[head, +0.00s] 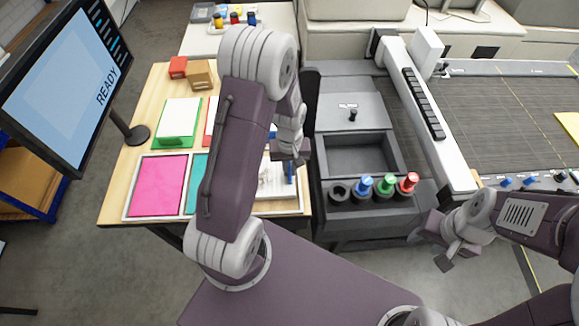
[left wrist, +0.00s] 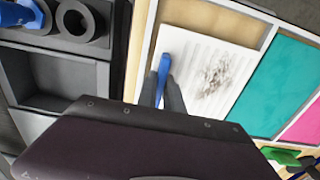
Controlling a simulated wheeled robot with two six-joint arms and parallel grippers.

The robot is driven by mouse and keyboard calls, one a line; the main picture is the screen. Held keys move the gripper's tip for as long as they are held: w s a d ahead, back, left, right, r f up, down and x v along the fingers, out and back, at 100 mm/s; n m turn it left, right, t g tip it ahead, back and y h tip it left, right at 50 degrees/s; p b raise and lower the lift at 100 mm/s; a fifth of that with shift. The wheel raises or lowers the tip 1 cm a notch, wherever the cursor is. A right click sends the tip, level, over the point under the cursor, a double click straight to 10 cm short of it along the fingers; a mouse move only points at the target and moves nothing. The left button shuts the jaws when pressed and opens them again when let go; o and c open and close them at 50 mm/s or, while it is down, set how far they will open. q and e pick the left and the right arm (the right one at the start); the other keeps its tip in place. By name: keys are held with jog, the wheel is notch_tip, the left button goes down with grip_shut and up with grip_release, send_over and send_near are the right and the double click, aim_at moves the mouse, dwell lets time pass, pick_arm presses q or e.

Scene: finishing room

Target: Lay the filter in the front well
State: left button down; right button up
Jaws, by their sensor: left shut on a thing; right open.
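The filter (head: 272,182) is a white ridged panel with a dark smudge and a blue tab. The front well (head: 362,155) is an open, empty grey recess right of the filter. My right gripper (head: 447,250) is open and empty, right of the grey unit.
A grey lid with a black knob (head: 352,116) lies behind the front well. Blue, green and red-capped bottles (head: 386,185) stand in holders before it. Pink (head: 156,186) and teal panels lie left of the filter. A monitor (head: 65,85) stands at the left.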

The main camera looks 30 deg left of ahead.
pick_arm(q)
jog(key=shift+f, duration=0.1)
jog(key=c, duration=1.5)
grip_release()
jog(key=shift+d, duration=0.15)
